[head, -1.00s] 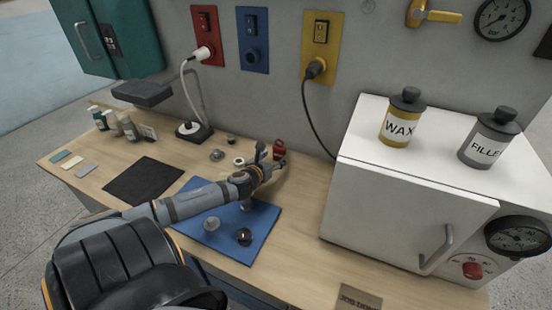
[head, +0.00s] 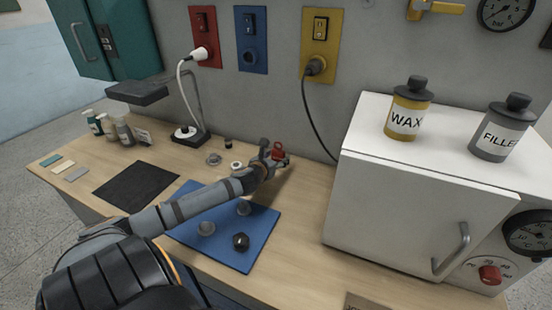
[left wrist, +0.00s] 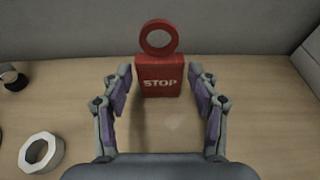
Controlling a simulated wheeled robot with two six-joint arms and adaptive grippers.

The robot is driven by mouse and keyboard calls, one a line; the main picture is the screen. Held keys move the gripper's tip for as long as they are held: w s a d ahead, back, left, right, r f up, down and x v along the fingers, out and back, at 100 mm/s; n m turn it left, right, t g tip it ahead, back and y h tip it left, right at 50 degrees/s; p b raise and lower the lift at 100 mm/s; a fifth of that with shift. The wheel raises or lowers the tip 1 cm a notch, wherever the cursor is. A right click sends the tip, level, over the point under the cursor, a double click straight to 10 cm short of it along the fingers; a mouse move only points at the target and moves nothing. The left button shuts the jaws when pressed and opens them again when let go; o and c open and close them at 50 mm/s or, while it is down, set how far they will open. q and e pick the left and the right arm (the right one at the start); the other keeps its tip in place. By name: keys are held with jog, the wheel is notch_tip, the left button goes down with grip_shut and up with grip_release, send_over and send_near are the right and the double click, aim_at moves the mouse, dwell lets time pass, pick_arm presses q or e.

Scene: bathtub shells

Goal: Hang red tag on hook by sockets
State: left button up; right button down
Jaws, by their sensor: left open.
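The red tag (left wrist: 159,76) reads STOP and has a ring on top. It stands upright on the wooden workbench near the wall, and it also shows in the head view (head: 278,151). My left gripper (left wrist: 160,88) is open, its two fingers on either side of the tag's front, with visible gaps to the tag. In the head view my left gripper (head: 271,157) reaches the tag from the left. Red (head: 205,37), blue (head: 252,40) and yellow (head: 320,45) socket panels are on the wall. I cannot make out a hook clearly. My right gripper is not in view.
A white cabinet (head: 420,215) with wax and filler bottles on top stands to the right. A black cord hangs from the yellow panel. A blue mat (head: 225,245) with small knobs lies under my left arm. A white nut (left wrist: 40,152) lies left of the gripper.

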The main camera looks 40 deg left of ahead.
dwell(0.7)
pick_arm(q)
jog(key=c, duration=1)
notch_tip(320, 180, up, 6)
jog(key=p, duration=0.6)
jog(key=shift+r, duration=0.1)
